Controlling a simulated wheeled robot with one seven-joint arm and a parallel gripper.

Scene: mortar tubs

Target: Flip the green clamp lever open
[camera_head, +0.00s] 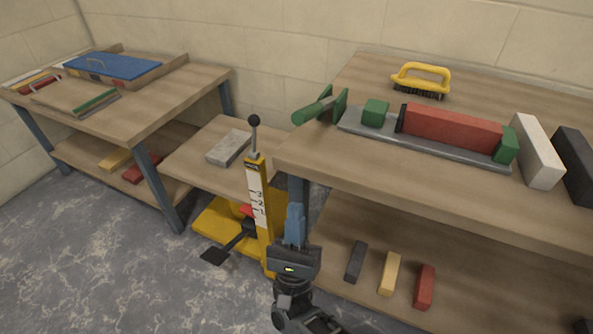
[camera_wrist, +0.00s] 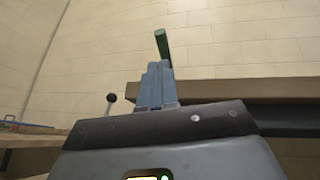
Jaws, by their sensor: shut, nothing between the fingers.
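The green clamp lever (camera_head: 310,110) is a thick green bar at the left end of a clamp on the right bench. It juts out past the bench's left edge. The clamp has a grey base plate (camera_head: 350,124), green blocks, and a red brick (camera_head: 452,128) lying between its jaws. My gripper (camera_head: 295,208) is shut and empty, pointing up in front of the bench, below the lever and apart from it. In the wrist view the lever (camera_wrist: 162,44) shows above the closed blue-grey fingers (camera_wrist: 156,68).
The right bench's edge (camera_head: 420,198) is close beside my gripper. A yellow lift post (camera_head: 262,225) with a black-knobbed handle stands just left. A yellow brush (camera_head: 422,80), a white block (camera_head: 537,150) and a dark block lie on the bench. Open floor (camera_head: 90,250) is at left.

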